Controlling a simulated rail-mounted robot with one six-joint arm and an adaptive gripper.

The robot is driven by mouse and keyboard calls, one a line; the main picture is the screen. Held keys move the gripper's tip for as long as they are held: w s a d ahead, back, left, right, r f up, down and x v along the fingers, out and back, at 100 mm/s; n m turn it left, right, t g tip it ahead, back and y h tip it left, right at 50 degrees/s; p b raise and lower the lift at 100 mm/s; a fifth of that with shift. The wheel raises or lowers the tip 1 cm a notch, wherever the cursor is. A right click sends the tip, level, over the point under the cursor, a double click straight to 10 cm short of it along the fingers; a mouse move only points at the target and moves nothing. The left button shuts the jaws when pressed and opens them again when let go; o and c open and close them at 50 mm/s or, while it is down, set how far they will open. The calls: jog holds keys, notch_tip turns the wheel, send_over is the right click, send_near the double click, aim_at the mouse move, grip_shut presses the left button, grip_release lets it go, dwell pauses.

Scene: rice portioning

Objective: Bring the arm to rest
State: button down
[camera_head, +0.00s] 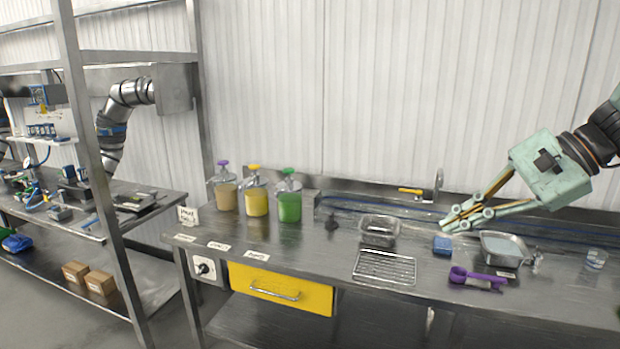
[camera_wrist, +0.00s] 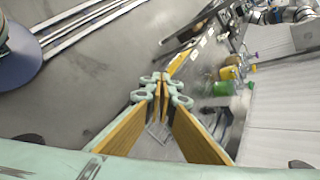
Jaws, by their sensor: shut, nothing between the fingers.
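My gripper (camera_head: 447,222) is pale green with wooden-looking finger pads. In the head view it comes in from the right and points down-left, above the back part of the metal bench (camera_head: 330,270). Its fingers are shut with nothing between them. In the wrist view the fingertips (camera_wrist: 160,82) meet near the middle of the picture. The tips appear clear of the bench, close above the area between a clear container (camera_head: 380,229) and a metal tray (camera_head: 503,248).
A wire rack (camera_head: 385,267), a blue block (camera_head: 442,245), a purple scoop (camera_head: 476,277) and a clear cup (camera_head: 596,259) lie around below my gripper. Three pump bottles with purple, yellow (camera_head: 257,198) and green (camera_head: 289,203) tops stand at left. A metal post (camera_head: 90,150) rises further left.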

jog(key=s+a+r+n+g+h, duration=0.1)
jog(key=s+a+r+n+h, duration=0.15)
jog(key=s+a, duration=0.4)
jog(key=s+a+r+n+g+h, duration=0.1)
jog(key=s+a+r+n, duration=0.25)
jog(key=s+a, duration=0.35)
jog(key=s+d+f+n+t+h+b, duration=0.1)
jog(key=s+d+f+n+h, duration=0.1)
jog(key=s, duration=0.7)
jog(key=s+d+f+n+t+h, duration=0.1)
jog(key=s+d+f+n+h, duration=0.2)
jog(key=s, duration=0.7)
jog(key=shift+f+n+b, duration=0.35)
jog(key=shift+f+n, duration=0.65)
jog(key=shift+f, duration=0.7)
jog(key=shift+w, duration=0.1)
